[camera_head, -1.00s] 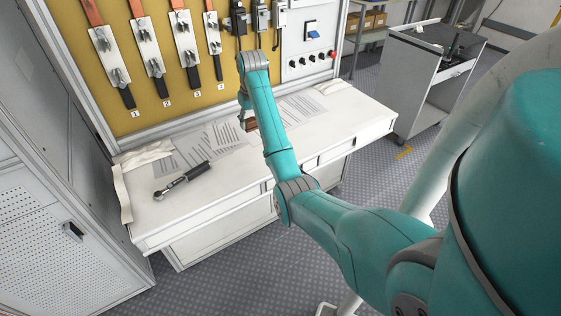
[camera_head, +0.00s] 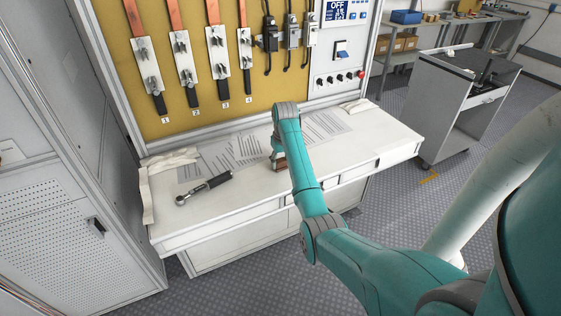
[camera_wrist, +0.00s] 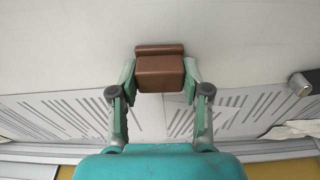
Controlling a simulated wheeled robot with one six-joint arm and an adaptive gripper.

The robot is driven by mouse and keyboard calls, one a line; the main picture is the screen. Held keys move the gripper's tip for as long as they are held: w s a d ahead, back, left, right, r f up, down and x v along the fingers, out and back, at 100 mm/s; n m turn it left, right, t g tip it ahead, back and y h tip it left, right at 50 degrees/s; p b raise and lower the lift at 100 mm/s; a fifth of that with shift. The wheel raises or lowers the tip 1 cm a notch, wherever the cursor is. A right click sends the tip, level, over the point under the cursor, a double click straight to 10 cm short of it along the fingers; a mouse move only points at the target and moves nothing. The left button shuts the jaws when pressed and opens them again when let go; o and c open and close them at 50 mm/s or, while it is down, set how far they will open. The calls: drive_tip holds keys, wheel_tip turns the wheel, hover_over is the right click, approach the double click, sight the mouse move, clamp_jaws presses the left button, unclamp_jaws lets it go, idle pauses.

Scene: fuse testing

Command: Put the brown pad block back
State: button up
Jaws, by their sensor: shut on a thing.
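The brown pad block (camera_wrist: 160,73) is between the two fingers of my gripper (camera_wrist: 160,82) in the wrist view, and both fingers touch its sides. In the head view the block (camera_head: 280,163) shows small at the end of my arm, low over the white bench top (camera_head: 255,200). I cannot tell whether its underside touches the bench. Most of my gripper is hidden behind my arm in the head view.
Printed sheets (camera_head: 235,152) lie along the back of the bench. A torque wrench (camera_head: 204,188) lies at the left, near pale cloth gloves (camera_head: 168,163). A yellow panel (camera_head: 205,120) with fuses and switches stands behind. The front bench top is mostly clear.

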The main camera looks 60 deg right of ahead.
drive_tip(key=shift+f, duration=0.1)
drive_tip(key=o, duration=1)
